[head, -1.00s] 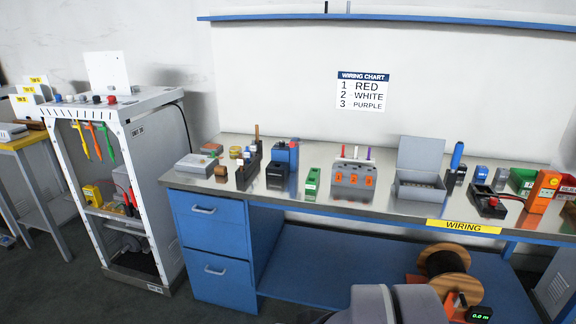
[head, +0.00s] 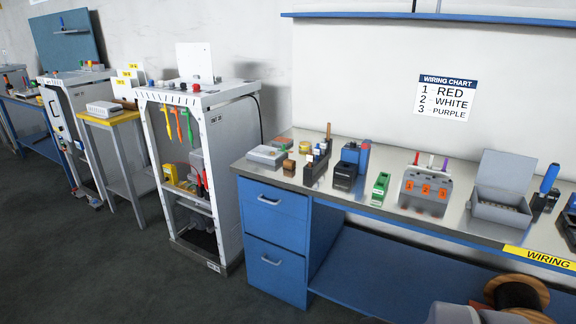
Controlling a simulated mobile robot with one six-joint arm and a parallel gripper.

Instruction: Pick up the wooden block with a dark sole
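I cannot clearly make out a wooden block with a dark sole. My gripper is not in view; only a rounded grey part of me shows at the bottom right.
The blue wiring bench (head: 274,237) with drawers fills the right, crowded with tools. A white open rack (head: 231,170) stands left of it, then the yellow-topped stand (head: 101,120) and another white rack. A cable spool (head: 518,296) is at lower right. Dark floor in front is clear.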

